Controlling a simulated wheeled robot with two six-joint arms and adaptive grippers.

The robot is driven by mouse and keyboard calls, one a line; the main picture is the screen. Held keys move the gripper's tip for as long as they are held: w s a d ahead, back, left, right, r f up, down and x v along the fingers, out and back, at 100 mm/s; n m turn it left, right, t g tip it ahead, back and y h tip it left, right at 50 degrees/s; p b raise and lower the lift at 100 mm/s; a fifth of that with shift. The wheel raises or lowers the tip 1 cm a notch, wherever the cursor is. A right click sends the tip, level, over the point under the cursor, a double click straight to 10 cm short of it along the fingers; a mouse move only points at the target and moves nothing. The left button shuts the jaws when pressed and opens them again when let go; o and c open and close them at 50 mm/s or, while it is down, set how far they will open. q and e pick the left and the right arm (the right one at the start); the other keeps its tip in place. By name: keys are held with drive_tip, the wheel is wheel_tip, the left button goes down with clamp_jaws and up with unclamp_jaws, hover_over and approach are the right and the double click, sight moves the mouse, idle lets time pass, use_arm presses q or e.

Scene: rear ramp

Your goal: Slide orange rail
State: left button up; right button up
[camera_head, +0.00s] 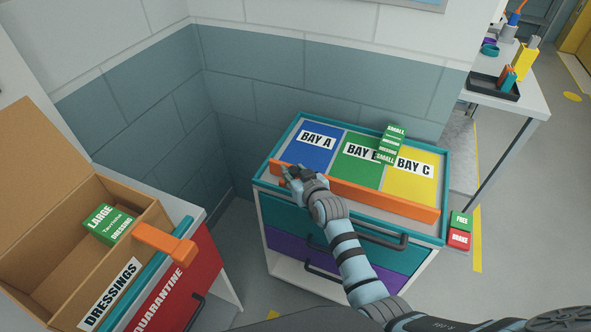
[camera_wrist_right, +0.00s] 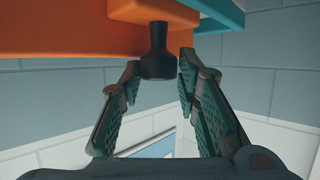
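The orange rail (camera_head: 385,198) runs along the front edge of the cart top (camera_head: 441,165), in front of the blue BAY A, green BAY B and yellow BAY C panels. My right gripper (camera_head: 289,173) is at the rail's left end. In the right wrist view, the orange rail (camera_wrist_right: 80,38) crosses overhead and a dark knob (camera_wrist_right: 158,62) hangs from it. My right gripper (camera_wrist_right: 161,72) has its fingers apart, one on each side of the knob, with a visible gap at the right finger. My left gripper does not show.
Green SMALL dressing boxes (camera_head: 389,146) stand stacked between BAY B and BAY C. At left, a cardboard box (camera_head: 60,215) holds a green LARGE dressing box (camera_head: 109,224). An orange bracket (camera_head: 165,243) sits above the red QUARANTINE drawer. Dark drawer handles (camera_head: 370,236) project below the rail.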

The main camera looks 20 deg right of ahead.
drive_tip(key=shift+o, duration=1.4)
drive_tip(key=shift+a, duration=0.1)
drive_tip(key=shift+s+r, duration=0.15)
drive_tip(key=v, duration=1.2)
